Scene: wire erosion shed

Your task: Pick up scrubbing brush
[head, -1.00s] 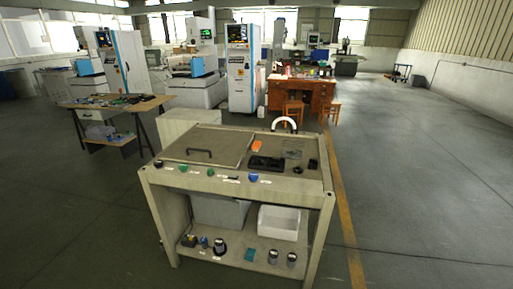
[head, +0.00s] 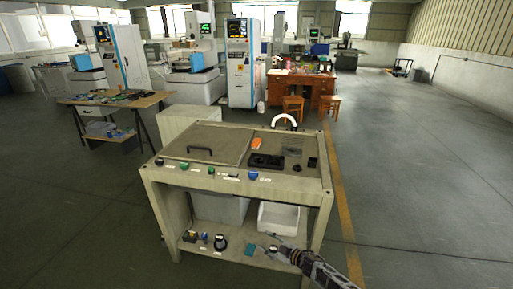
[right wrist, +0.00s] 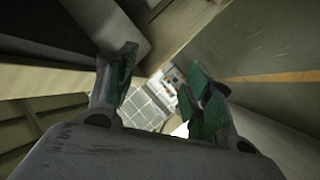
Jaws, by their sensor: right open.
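I cannot pick out the scrubbing brush with certainty. A small dark and yellowish block (head: 190,236) at the left of the lower shelf may be it, but it is too small to tell. My right gripper (head: 281,253) is in front of the right part of the lower shelf, beside a flat teal piece (head: 250,251), and hides the small jars there. In the right wrist view its two green-padded fingers (right wrist: 158,62) are apart, with nothing seen held between them. My left gripper is not in view.
The workbench (head: 165,178) carries a black tray (head: 265,162), an orange item (head: 256,143) and a handle (head: 200,149) on top. A white bin (head: 278,217) stands on its lower shelf. Dark jars (head: 220,243) stand at the shelf's left. The floor (head: 430,190) at right is clear.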

